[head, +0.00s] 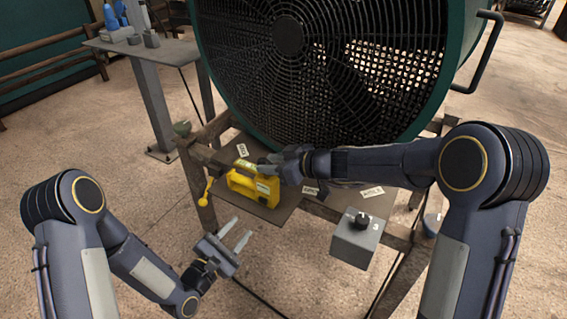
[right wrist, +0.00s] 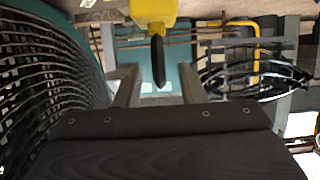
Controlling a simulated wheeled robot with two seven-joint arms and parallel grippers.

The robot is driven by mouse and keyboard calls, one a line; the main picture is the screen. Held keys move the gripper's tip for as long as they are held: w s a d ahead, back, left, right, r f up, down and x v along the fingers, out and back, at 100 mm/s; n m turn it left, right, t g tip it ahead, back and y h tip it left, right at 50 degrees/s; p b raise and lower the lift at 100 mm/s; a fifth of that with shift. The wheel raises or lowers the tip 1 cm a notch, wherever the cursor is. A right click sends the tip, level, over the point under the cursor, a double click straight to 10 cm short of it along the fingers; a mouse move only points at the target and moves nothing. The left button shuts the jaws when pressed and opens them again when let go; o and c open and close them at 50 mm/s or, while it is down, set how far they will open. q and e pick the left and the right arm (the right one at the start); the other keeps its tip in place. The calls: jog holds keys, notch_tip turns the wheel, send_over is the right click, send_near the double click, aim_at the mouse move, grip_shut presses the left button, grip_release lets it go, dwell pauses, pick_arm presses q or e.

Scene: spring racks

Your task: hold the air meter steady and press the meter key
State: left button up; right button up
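The yellow air meter (head: 240,184) sits on a small wooden shelf in front of the big fan in the head view. Its key cannot be made out. My right gripper (head: 268,165) reaches in from the right and is at the meter's upper right side, partly overlapping it. In the right wrist view, my right gripper's fingers (right wrist: 160,75) are apart, with a yellow part (right wrist: 153,12) and a dark pointed piece below it between or just beyond them. I cannot tell if they touch. My left gripper (head: 243,227) is open and empty, below and in front of the shelf.
The fan (head: 300,60) stands close behind the shelf (head: 285,207). A yellow ball-ended piece (head: 203,200) hangs at the shelf's left edge. A grey box with a black knob (head: 357,240) is at the front right. A side table (head: 150,50) stands at back left.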

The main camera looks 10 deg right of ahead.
jog(key=shift+x, duration=1.4)
jog(key=shift+c, duration=0.5)
grip_shut()
pick_arm(q)
grip_shut()
dwell(0.3)
